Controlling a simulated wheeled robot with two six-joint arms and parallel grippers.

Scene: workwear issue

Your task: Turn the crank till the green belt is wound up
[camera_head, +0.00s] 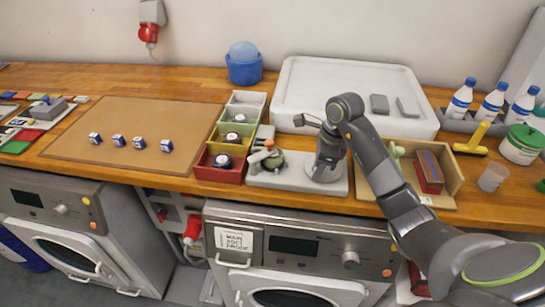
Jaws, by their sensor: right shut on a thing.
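My right gripper (325,168) comes down over the right part of a pale grey board (290,184) on the wooden counter. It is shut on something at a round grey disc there. I take this for the crank's handle, but the gripper hides it. My left gripper is not in view.
A stack of coloured bins (221,174) stands close left of the board. A wooden box (440,201) with a red and blue block is close right, under my right arm. A large white tray (290,122) lies behind. Bottles (461,100) stand at the far right.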

